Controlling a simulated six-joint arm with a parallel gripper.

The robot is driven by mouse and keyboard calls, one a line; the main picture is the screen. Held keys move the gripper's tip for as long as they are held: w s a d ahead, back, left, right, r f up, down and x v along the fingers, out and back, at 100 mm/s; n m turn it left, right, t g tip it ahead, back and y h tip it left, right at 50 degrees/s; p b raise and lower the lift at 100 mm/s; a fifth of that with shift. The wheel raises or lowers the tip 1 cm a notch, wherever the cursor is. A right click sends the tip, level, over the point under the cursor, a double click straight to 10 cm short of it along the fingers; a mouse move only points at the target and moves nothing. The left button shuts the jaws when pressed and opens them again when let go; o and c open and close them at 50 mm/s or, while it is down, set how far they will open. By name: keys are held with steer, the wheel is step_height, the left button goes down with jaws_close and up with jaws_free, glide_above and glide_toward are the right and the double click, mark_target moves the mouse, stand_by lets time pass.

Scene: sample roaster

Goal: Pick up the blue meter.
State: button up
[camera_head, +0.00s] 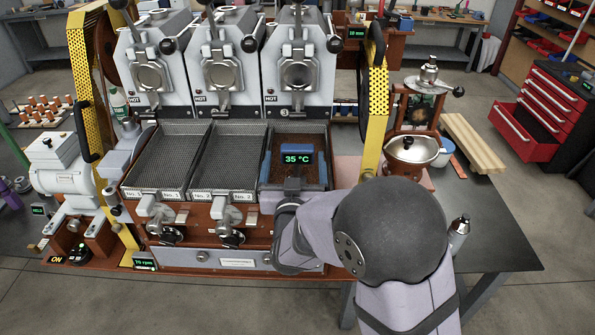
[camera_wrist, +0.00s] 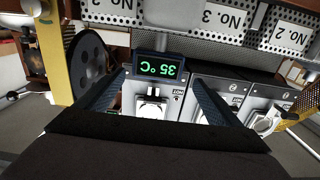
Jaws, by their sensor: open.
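The blue meter (camera_head: 297,159) has a dark screen with green digits reading 35 °C. In the wrist view the meter (camera_wrist: 160,66) appears upside down, centred just beyond the fingertips. My gripper (camera_head: 294,163) is open, with one blue finger on each side of the meter. The wrist view shows the gripper (camera_wrist: 158,80) with its fingers spread and nothing clamped. My wrist hides what lies under the meter, and I cannot tell whether a finger touches it.
The roaster's barrels (camera_head: 222,75) stand behind the trays. A yellow perforated guard (camera_head: 374,105) and black wheel rise close on the right. Mesh trays (camera_head: 165,160) lie to the left.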

mark_target(297, 152)
steer(key=shift+w+d+r+p, duration=0.1)
steer(key=shift+w+d+p, duration=0.05)
steer(key=shift+w+p, duration=0.25)
steer(key=w+p, duration=0.1)
steer(key=w, duration=0.1)
steer(key=w+p, duration=0.1)
steer(key=shift+w+d, duration=0.2)
steer(key=shift+w, duration=0.5)
steer(key=c, duration=1.8)
steer(key=shift+s, duration=0.1)
